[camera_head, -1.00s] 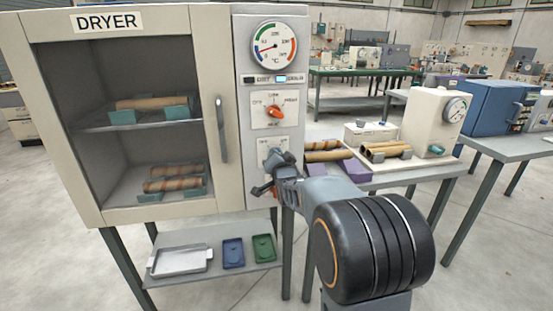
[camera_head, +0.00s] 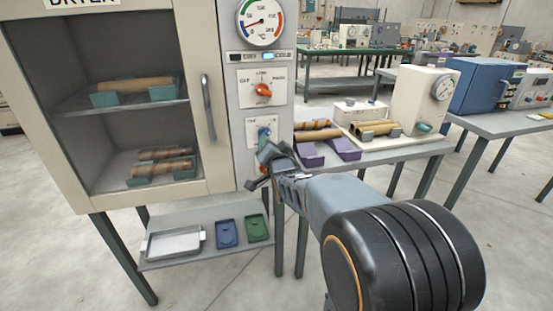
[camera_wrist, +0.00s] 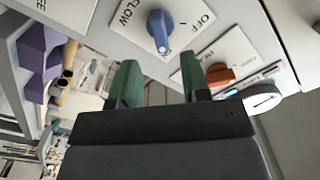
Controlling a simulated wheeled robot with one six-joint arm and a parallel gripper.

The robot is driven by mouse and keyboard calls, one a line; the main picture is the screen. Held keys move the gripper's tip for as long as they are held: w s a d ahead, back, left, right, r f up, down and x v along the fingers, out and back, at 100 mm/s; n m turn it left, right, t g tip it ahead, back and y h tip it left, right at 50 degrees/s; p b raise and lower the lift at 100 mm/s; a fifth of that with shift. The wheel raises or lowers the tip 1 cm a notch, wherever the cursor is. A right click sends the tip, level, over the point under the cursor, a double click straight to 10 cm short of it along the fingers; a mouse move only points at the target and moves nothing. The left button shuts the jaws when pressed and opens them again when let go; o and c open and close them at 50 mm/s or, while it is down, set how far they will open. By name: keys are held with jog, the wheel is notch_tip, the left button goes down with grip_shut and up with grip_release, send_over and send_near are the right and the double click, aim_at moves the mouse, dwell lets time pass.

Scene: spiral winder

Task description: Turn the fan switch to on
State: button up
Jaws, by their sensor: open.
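The dryer's control panel has a blue knob (camera_head: 264,133) on its lower white plate, just under an orange-red knob (camera_head: 263,91) on the upper plate. No word "fan" is legible. In the wrist view the blue knob (camera_wrist: 158,25) sits between labels that read "OFF" and what looks like "FLOW". The orange-red knob (camera_wrist: 219,75) is to its lower right. My gripper (camera_head: 262,168) is at the lower edge of the blue knob's plate in the head view. In the wrist view its green fingers (camera_wrist: 160,78) are apart and empty, short of the blue knob.
The dryer's glass door (camera_head: 120,120) with its vertical handle (camera_head: 208,108) is left of the panel. A shelf below holds a metal tray (camera_head: 174,243), a blue tray (camera_head: 228,233) and a green one (camera_head: 257,228). Right of the panel, a bench carries tubes on purple supports (camera_head: 343,148).

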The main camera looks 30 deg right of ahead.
jog(key=v, duration=0.7)
jog(key=shift+s, duration=0.15)
jog(key=s+a+r+n+g+y+p, duration=0.2)
jog(key=s+a+n+g+p, duration=0.3)
jog(key=s+g+p, duration=0.2)
jog(key=s+a+r+n+g+y+p, duration=0.1)
jog(key=s+a+r+n+g+p, duration=0.2)
jog(key=s+a+n+g+p, duration=0.2)
jog(key=shift+s+n+g+y+p, duration=0.35)
jog(key=shift+s+g+p, duration=0.65)
jog(key=shift+s+p, duration=1.5)
jog(key=shift+w+p, duration=0.3)
jog(key=shift+w, duration=0.05)
